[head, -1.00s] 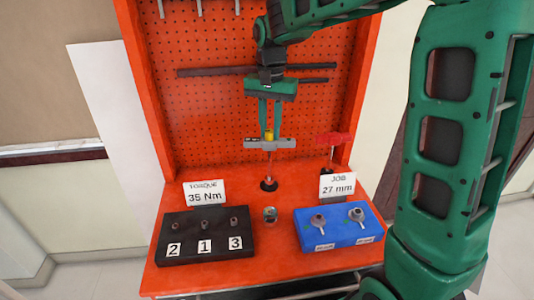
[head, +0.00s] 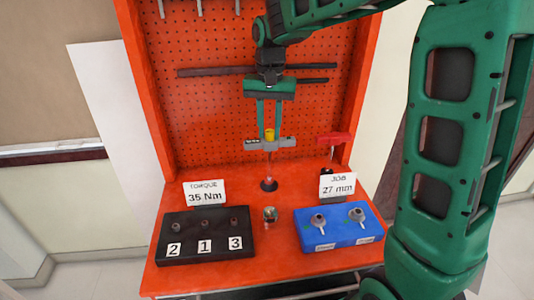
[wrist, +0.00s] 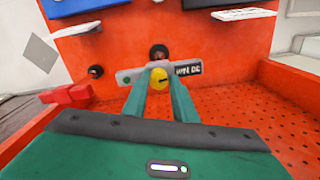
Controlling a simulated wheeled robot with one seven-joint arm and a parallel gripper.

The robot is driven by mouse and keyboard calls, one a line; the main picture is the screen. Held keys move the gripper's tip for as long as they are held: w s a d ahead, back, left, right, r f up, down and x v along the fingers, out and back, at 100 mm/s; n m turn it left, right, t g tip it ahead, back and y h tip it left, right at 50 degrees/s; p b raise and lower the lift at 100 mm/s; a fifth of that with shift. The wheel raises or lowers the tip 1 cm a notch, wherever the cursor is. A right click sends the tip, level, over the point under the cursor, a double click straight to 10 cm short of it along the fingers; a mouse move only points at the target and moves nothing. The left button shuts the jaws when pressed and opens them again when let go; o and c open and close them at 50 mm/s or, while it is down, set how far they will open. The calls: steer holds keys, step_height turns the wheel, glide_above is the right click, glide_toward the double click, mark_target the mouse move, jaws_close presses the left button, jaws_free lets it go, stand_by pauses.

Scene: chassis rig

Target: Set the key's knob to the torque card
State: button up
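The key has a grey crossbar handle (head: 285,143) with a yellow knob (head: 269,133) at its middle. It stands about upright on a thin shaft whose foot is in a dark round holder (head: 269,185). The torque card (head: 205,193) reads 35 Nm. My gripper (head: 268,137) points down at the key, a green finger on each side of the knob. The wrist view shows the knob (wrist: 159,77) between the fingertips, with part of a dark label on the crossbar (wrist: 190,69). I cannot tell whether the fingers press on the knob. The scale reading is too small to read.
A black block (head: 205,250) with sockets marked 2, 1, 3 is at front left. A blue block (head: 340,236) with two sockets is at right, by a job card (head: 338,184) reading 27 mm. A red-handled tool (head: 335,138) stands right of the key. An orange pegboard (head: 210,130) is behind.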

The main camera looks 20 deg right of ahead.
steer(key=n, duration=0.4)
steer(key=shift+s+f+n, duration=0.25)
steer(key=shift+f+n, duration=0.05)
steer(key=shift+f, duration=0.05)
steer(key=n, duration=0.4)
steer(key=shift+d+n, duration=0.1)
steer(key=shift+n, duration=0.3)
steer(key=shift+w+r, duration=0.1)
steer(key=shift+w+r, duration=0.15)
steer(key=shift+r, duration=2.95)
